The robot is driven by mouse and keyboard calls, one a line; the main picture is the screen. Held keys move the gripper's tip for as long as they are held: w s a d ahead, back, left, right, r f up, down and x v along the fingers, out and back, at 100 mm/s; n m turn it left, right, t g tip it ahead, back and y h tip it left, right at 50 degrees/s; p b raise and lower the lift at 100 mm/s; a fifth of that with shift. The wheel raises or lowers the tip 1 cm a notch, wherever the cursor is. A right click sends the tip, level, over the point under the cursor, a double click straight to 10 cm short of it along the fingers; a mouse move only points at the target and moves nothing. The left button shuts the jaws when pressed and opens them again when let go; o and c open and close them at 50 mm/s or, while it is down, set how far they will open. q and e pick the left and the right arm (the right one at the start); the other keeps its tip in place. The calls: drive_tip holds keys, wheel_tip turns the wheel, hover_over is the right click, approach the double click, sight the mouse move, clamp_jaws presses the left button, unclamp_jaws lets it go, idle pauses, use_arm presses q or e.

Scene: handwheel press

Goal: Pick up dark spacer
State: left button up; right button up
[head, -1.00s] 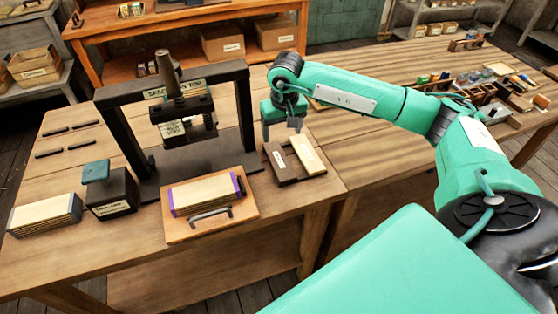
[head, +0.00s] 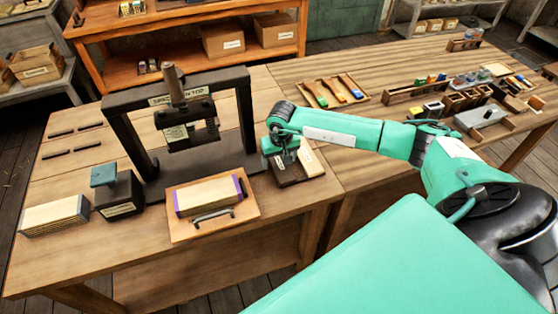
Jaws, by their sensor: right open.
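The dark spacer (head: 287,177) lies on the table to the right of the press, partly hidden under my right gripper. A pale spacer (head: 311,162) with a small label lies beside it on the right. My right gripper (head: 284,162) points down over the dark spacer with its jaws open. I cannot tell whether the fingertips are touching the spacer or beside it. My left gripper is out of view.
The black handwheel press (head: 245,115) stands close on the left. In front of it, a wooden board (head: 180,233) with a handle carries a purple-edged stack (head: 207,197). A dark block with a teal knob (head: 103,176) stands farther left. Small-part trays (head: 335,91) lie at the back right.

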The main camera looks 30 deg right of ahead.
drive_tip(key=c, duration=1)
drive_tip(key=shift+c, duration=0.5)
drive_tip(key=shift+r, duration=0.1)
